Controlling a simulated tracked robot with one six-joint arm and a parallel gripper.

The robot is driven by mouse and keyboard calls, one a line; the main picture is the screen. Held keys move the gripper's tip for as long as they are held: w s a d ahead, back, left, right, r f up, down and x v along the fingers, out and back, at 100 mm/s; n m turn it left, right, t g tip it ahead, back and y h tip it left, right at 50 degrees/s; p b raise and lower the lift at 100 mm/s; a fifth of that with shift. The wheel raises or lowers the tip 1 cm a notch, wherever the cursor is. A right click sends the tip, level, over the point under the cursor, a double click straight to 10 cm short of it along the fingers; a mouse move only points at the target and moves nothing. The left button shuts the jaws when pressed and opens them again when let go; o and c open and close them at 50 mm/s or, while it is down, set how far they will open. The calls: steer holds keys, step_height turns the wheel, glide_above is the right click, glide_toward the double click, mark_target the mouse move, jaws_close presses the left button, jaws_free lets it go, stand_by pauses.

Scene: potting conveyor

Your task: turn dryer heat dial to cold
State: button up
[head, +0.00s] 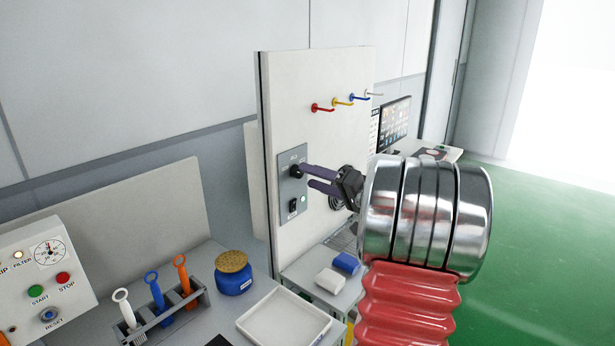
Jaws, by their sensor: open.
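A grey control plate (284,199) is fixed to the upright white board, with small lettering I cannot read. A black knob (296,170) sits in its upper part and looks like the heat dial; its setting cannot be made out. My gripper (307,175) has two purple fingers, open and spread apart, pointing left at the plate. The upper fingertip overlaps the knob in view; I cannot tell if it touches. The lower finger is below and right of the knob. Below on the plate are a black switch (293,207) and a lit green lamp (303,199).
The white board (318,75) carries several coloured hooks. Below stand a white tray (284,318), a blue jar (233,281), a tool rack (168,318) and a control box (40,270). Green floor (540,260) lies open at right.

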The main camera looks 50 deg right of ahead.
steer(key=s, duration=1)
steer(key=shift+s+d, duration=0.35)
steer(key=shift+d, duration=0.1)
steer(key=w+a+f+n+g+y, duration=0.2)
steer(key=w+a+g+y, duration=0.15)
steer(key=a, duration=1.05)
steer(key=w+a+f+n+g+y, duration=0.25)
steer(key=a+g, duration=0.25)
steer(key=a, duration=0.9)
steer(key=s+a+f+n+g+h, duration=0.2)
steer(key=s+a+n+h, duration=0.1)
steer(key=s+a, duration=0.4)
steer(key=s+a+f+n+g+h, duration=0.2)
steer(key=s+a+f+n+h, duration=0.1)
steer(key=s+a, duration=0.4)
steer(key=a+h, duration=0.1)
steer(key=a, duration=0.2)
steer(key=shift+s+f+h, duration=0.2)
steer(key=shift+f+h, duration=0.05)
steer(key=shift+h, duration=0.05)
